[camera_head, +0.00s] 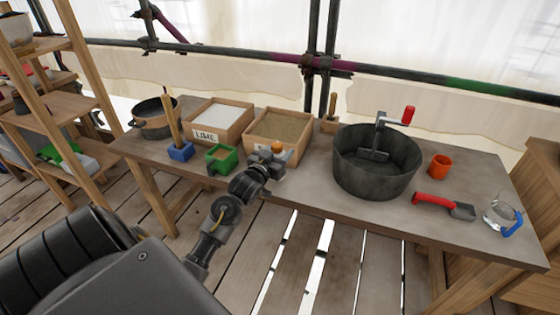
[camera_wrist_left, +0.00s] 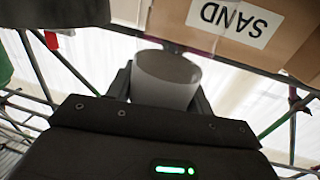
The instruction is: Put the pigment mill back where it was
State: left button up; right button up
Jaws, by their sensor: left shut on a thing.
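My left gripper (camera_head: 273,157) is at the table's front edge, just in front of the sand box. It is shut on a pale, round-sided thing (camera_wrist_left: 166,78), seen between the fingers in the left wrist view. In the head view a small orange part (camera_head: 277,147) shows at the gripper; the fingers hide most of the held thing. It may be the pigment mill, but I cannot tell for certain. My right gripper is not in view.
The table (camera_head: 330,190) carries a lime box (camera_head: 207,136), the sand box (camera_head: 300,150), a green cup (camera_head: 221,160), a blue-based tool (camera_head: 181,152), a black tub (camera_head: 375,178) with a red-handled crank, an orange cup (camera_head: 440,166), a red-handled scoop (camera_head: 440,204) and a glass jug (camera_head: 500,214).

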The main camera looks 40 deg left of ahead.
pick_arm(q)
jog(key=shift+w+a+f, duration=0.1)
jog(key=shift+w+f, duration=0.05)
jog(key=shift+f, duration=0.85)
jog(key=shift+w+f, duration=0.15)
jog(key=shift+f, duration=0.8)
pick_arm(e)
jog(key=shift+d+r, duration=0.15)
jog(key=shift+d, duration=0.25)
pick_arm(q)
jog(key=shift+f, duration=0.1)
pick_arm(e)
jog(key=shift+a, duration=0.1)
pick_arm(q)
jog(key=o, duration=0.7)
jog(key=shift+c, duration=0.2)
jog(key=o, duration=0.4)
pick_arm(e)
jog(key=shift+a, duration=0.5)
